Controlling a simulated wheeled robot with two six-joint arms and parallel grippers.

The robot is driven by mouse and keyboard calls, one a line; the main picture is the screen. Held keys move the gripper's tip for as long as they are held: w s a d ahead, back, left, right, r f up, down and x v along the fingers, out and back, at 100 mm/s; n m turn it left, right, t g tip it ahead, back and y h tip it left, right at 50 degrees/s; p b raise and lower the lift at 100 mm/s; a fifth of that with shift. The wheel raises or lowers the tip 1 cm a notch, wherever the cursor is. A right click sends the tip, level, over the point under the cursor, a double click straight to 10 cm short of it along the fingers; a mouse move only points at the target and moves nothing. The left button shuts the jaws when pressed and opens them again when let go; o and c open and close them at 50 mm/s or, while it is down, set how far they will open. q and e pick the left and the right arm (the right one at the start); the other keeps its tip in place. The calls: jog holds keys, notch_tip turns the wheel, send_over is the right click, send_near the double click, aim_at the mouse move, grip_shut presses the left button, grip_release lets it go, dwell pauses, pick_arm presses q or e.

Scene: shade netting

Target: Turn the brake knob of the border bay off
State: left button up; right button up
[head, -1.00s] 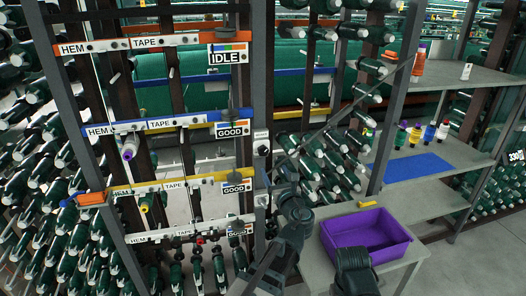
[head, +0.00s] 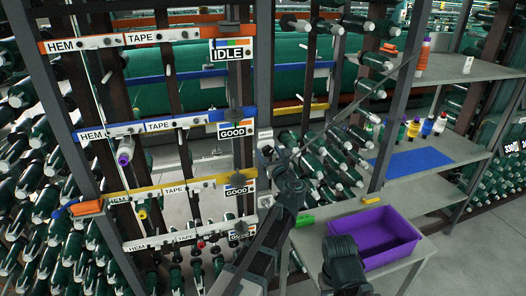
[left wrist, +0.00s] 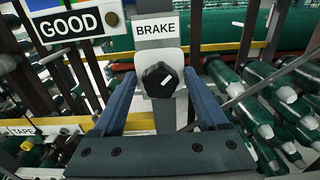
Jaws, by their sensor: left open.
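The brake knob (left wrist: 160,80) is a dark faceted knob with a white mark that slants up to the right. It sits on a pale plate (left wrist: 174,57) under a BRAKE label (left wrist: 155,29). In the head view the knob (head: 267,151) is on the grey post right of the signs. My left gripper (left wrist: 159,90) is open, its two blue-grey fingers on either side of the knob, with visible gaps. In the head view my left gripper (head: 280,158) is close to the post. I cannot read which bay the knob belongs to. My right gripper's fingers do not show.
A GOOD sign (left wrist: 80,23) stands left of the knob. An IDLE sign (head: 228,53) hangs higher up. A purple bin (head: 395,253) and a small green object (head: 304,221) are on the table at right. A thin diagonal bar (head: 385,84) crosses the rack right of the post.

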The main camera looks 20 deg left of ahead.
pick_arm(q)
jog(key=shift+c, duration=0.2)
grip_shut()
dwell(0.4)
